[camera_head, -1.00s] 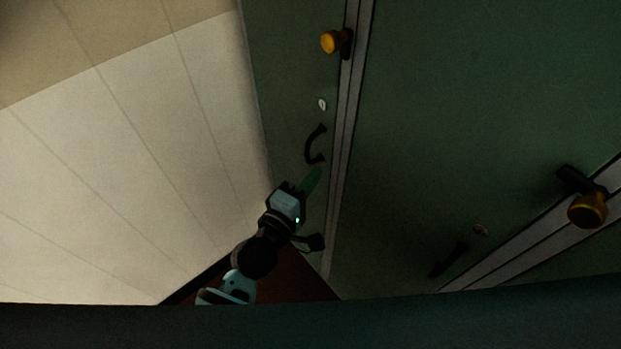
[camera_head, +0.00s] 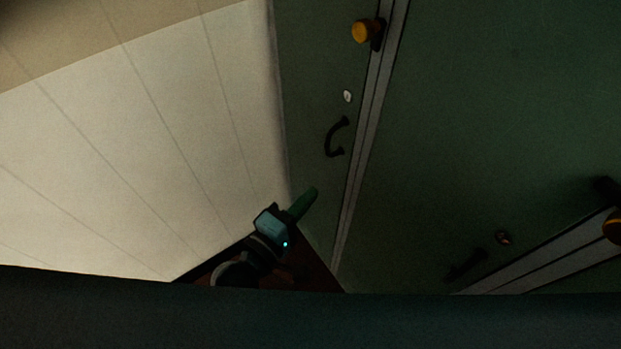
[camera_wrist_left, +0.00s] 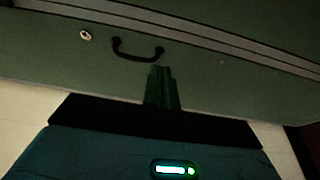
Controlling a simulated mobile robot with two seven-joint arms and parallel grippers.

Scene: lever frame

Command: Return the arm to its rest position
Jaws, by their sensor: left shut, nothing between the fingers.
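My left arm reaches in from the bottom left in the head view. Its left gripper (camera_head: 313,192) has green fingers that are shut and empty. The fingertips are below the black curved handle (camera_head: 335,137) on the narrow green door panel (camera_head: 310,90), with a gap between them. In the left wrist view the shut fingers (camera_wrist_left: 160,70) point toward the same handle (camera_wrist_left: 137,50), and I cannot tell the depth between them. My right gripper is not in view.
A yellow knob (camera_head: 363,31) and a pale lock disc (camera_head: 347,96) sit above the handle. A wide green panel (camera_head: 480,120) fills the right, with a second dark handle (camera_head: 466,266) low down. A pale panelled wall (camera_head: 120,150) is at left.

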